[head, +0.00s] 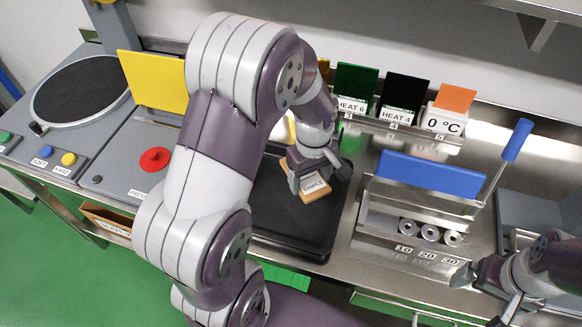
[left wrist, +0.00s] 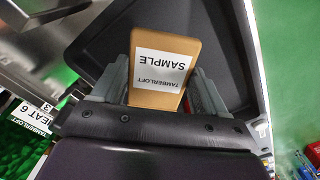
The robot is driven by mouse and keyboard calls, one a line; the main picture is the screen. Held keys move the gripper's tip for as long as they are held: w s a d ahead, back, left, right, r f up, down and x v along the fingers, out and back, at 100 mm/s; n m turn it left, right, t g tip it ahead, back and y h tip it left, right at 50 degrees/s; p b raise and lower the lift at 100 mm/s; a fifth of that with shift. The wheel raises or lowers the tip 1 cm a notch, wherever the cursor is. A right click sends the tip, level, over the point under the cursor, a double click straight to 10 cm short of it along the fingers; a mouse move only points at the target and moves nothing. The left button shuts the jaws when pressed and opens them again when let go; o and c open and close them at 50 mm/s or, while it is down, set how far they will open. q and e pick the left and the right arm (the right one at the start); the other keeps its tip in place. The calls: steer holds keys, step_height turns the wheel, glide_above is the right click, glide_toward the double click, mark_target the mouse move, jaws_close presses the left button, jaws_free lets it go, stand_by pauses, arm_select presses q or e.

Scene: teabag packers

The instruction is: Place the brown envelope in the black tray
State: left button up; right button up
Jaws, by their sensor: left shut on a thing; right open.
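The brown envelope (head: 316,193) carries a white label reading SAMPLE. My left gripper (head: 316,179) is shut on it, over the black tray (head: 290,226) in the head view. In the left wrist view the envelope (left wrist: 162,66) sits between the two fingers of my left gripper (left wrist: 158,85), with the dark tray (left wrist: 100,38) behind it. I cannot tell whether the envelope touches the tray floor. My left arm hides the tray's left part. My right gripper (head: 482,292) is open and empty at the lower right, in front of the metal fixture.
A rack with green (head: 356,88), black (head: 404,94) and orange (head: 456,98) cards stands behind the tray. A blue-handled metal press (head: 430,176) stands to its right. A red button (head: 155,160) is at left. A brown box (head: 106,218) sits below the bench edge.

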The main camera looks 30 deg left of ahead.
arm_select(q)
steer(key=shift+w+f, duration=0.35)
steer(key=shift+f, duration=0.45)
glide_above(307, 208)
steer(key=f, duration=0.4)
steer(key=shift+s+f, duration=0.1)
steer(key=shift+s, duration=0.25)
steer(key=f, duration=0.2)
steer(key=w+f, duration=0.1)
steer(key=f, duration=0.1)
steer(key=shift+p, duration=0.3)
steer(key=shift+s+r, duration=0.1)
steer(key=shift+s, duration=0.15)
steer(key=o, duration=1)
steer(key=shift+o, duration=0.2)
steer(key=shift+w, duration=0.2)
arm_select(e)
steer(key=shift+s+r, duration=0.25)
steer(key=shift+r, duration=0.1)
